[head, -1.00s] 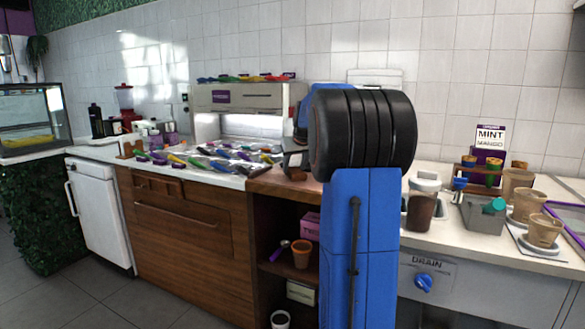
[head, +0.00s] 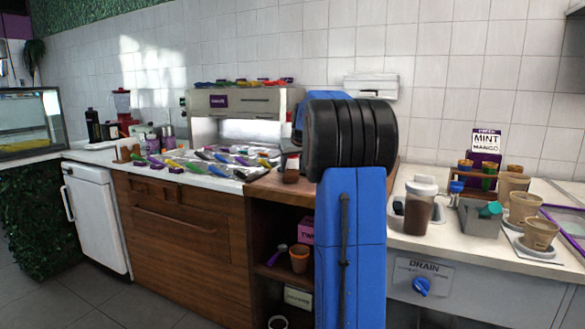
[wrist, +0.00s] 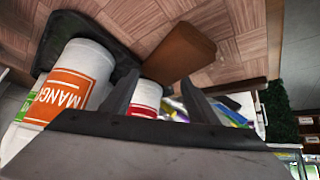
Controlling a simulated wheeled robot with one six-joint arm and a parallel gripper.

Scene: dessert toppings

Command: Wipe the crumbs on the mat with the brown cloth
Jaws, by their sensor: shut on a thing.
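The brown cloth (wrist: 180,52) shows in the wrist view as a folded, block-like brown piece at my fingertips. My gripper (wrist: 160,78) is shut on it, with a dark finger on each side. Behind it lies a pinkish-brown surface with a wood-block pattern (wrist: 235,22); I cannot tell whether this is the mat or the counter. I can make out no crumbs. In the head view my own arm hides the gripper and the cloth.
In the wrist view, a white tub with an orange MANGO label (wrist: 72,85) and a red-labelled white tub (wrist: 146,97) stand close to my fingers. In the head view, a dark-filled jar (head: 291,168) stands left of my arm, near a tray of colourful packets (head: 205,160).

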